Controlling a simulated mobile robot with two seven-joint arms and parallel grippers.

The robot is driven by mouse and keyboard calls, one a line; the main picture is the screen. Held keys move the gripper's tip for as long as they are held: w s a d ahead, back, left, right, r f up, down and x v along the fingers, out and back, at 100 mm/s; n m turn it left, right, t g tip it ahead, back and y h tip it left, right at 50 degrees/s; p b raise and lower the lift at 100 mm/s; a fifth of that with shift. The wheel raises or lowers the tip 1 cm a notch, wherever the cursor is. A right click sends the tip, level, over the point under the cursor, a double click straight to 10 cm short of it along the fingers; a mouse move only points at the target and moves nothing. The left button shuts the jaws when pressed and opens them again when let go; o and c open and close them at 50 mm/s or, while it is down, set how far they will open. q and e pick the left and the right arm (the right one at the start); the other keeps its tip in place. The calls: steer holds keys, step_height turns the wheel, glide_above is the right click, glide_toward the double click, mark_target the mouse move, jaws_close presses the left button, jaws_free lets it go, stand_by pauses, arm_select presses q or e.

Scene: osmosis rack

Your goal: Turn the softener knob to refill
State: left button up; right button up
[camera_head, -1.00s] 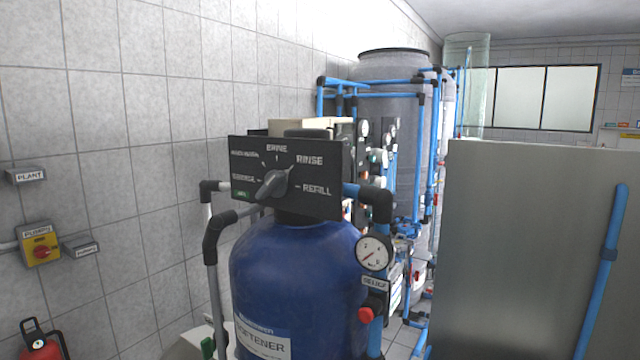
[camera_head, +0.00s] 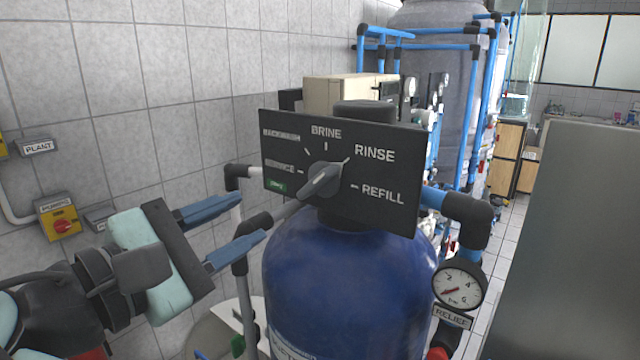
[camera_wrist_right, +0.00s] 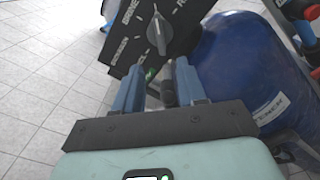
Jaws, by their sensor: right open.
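The softener knob (camera_head: 321,180) is a grey lever-shaped dial on the black control panel (camera_head: 390,165). Its handle lies slanted, lower left to upper right, between the green label and RINSE. I cannot tell which end is the pointer. The REFILL mark is at the panel's right, below RINSE. In the right wrist view the knob (camera_wrist_right: 157,32) sits beyond the fingertips (camera_wrist_right: 159,66). My left gripper is not in view.
The blue softener tank (camera_head: 345,275) stands under the panel. Grey and black pipes (camera_head: 242,230) run on its left, close to my fingers. A pressure gauge (camera_head: 460,288) is at its right. A tiled wall (camera_head: 180,100) is behind; a grey cabinet (camera_head: 570,230) stands right.

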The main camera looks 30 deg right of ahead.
mark_target(312, 185)
steer(key=x, duration=1.3)
steer(key=shift+s+d+r, duration=0.1)
steer(key=shift+s+r, duration=0.05)
steer(key=shift+r, duration=0.05)
jaws_close()
